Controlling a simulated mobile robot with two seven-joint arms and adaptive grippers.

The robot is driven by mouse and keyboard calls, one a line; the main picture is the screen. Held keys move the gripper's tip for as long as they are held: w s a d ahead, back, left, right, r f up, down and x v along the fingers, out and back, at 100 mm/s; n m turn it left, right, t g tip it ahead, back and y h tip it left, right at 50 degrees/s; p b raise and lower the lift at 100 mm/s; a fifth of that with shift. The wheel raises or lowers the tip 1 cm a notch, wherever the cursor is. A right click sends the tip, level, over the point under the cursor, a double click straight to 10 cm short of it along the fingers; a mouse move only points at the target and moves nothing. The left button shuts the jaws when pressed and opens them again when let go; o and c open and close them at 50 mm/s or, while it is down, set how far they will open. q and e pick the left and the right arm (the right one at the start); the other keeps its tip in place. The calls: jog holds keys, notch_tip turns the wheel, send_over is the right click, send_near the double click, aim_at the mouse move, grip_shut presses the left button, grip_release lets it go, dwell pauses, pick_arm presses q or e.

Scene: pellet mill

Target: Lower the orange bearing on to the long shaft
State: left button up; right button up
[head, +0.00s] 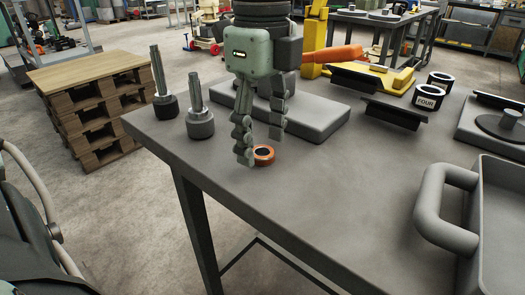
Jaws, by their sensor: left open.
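The orange bearing (264,156), a small ring with a dark bore, lies flat on the grey table (330,190) near its front left edge. My left gripper (259,149) points down over it with its fingers apart. One finger is at the ring's left and the other is behind it; I cannot tell whether either touches it. Two upright shafts on dark round bases stand at the table's left corner: the long shaft (158,72) farther back and a shorter one (195,92) nearer. Both shafts stand left of my gripper, with bare tops. My right gripper is not in view.
A grey slab (325,118) lies behind the gripper. A handled grey tray (500,190) is at right. The table's middle is clear.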

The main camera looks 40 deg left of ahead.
pick_arm(q)
jog(key=shift+f, duration=0.55)
jog(key=shift+c, duration=1)
jog(key=shift+w, duration=0.1)
jog(key=c, duration=1.1)
jog(key=shift+r, duration=0.1)
